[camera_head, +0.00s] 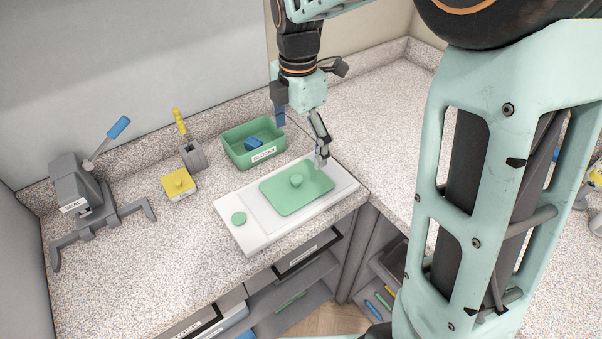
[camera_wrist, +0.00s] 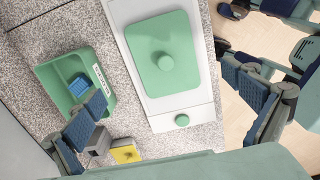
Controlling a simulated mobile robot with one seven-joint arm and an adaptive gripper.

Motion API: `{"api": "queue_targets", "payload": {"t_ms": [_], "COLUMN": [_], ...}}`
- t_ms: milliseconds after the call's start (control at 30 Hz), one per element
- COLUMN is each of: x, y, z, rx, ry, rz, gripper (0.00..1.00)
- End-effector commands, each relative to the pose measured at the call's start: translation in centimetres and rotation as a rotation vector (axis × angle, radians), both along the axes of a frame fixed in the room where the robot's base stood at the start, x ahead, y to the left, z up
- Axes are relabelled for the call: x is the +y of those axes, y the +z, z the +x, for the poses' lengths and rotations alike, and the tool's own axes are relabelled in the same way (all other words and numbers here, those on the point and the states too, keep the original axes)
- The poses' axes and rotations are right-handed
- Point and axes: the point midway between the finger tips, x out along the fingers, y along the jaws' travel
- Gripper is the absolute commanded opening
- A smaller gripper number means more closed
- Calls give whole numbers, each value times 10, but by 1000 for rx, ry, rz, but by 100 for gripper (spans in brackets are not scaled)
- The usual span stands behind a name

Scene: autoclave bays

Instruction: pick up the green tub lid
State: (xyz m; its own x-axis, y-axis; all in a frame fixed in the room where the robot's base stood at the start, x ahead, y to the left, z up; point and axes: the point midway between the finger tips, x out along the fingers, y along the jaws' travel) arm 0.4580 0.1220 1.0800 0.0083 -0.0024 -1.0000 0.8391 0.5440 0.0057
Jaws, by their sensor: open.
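The green tub lid (camera_head: 305,186) is a flat rounded rectangle with a round knob in its middle. It lies on a white board or tray (camera_head: 241,202) on the speckled counter, and it also shows in the wrist view (camera_wrist: 147,43). My gripper (camera_head: 322,160) is above the lid's far right side in the head view, empty. In the wrist view its blue-padded fingers (camera_wrist: 172,125) stand wide apart, with the lid between and beyond them. The tips look clear of the lid, though the exact height is hard to tell.
A green labelled bin (camera_head: 237,152) holds a blue block (camera_head: 253,142) behind the board. A yellow block (camera_head: 179,185) and a grey lever device (camera_head: 90,195) stand to the left. A small green disc (camera_head: 239,218) sits on the board. Counter to the right is clear.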

Motion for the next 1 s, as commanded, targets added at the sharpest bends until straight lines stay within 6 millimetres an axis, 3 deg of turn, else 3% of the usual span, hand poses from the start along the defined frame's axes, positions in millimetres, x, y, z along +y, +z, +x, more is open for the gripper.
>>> {"api": "queue_targets", "payload": {"t_ms": [300, 567, 800, 1000], "x": [3, 3, 6, 6], "y": [-44, -64, -100, -108], "z": [-4, -7, -12, -11], "rx": [14, 12, 12, 9], "ry": [22, 20, 20, 20], "rz": [3, 2, 2, 2], "gripper": [100, 100, 100, 100]}}
